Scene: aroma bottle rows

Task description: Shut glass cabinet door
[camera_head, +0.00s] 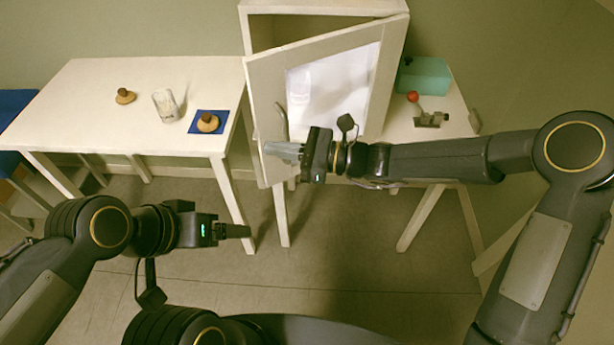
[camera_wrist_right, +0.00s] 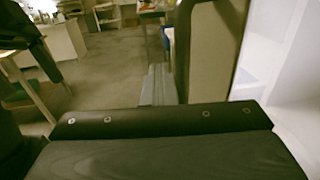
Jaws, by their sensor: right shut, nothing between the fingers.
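The white glass cabinet (camera_head: 257,32) stands on the right table. Its glass door (camera_head: 269,80) is part open, hinged at the right, with its free left edge swung out toward me. A curved handle (camera_head: 281,120) is near that edge. My right gripper (camera_head: 275,151) is shut and empty, in front of the lower left part of the door. In the right wrist view its fingers (camera_wrist_right: 160,84) are just left of the door frame (camera_wrist_right: 210,45); I cannot tell whether they touch it. My left gripper (camera_head: 240,231) is low over the floor, away from the cabinet; its finger gap is not clear.
A left table (camera_head: 100,90) holds two round wooden-looking pieces (camera_head: 124,96) (camera_head: 207,123), one on a blue square, and a glass (camera_head: 165,105). Right of the cabinet are a teal box (camera_head: 425,76) and a small red-topped lever device (camera_head: 428,119). Floor between is clear.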

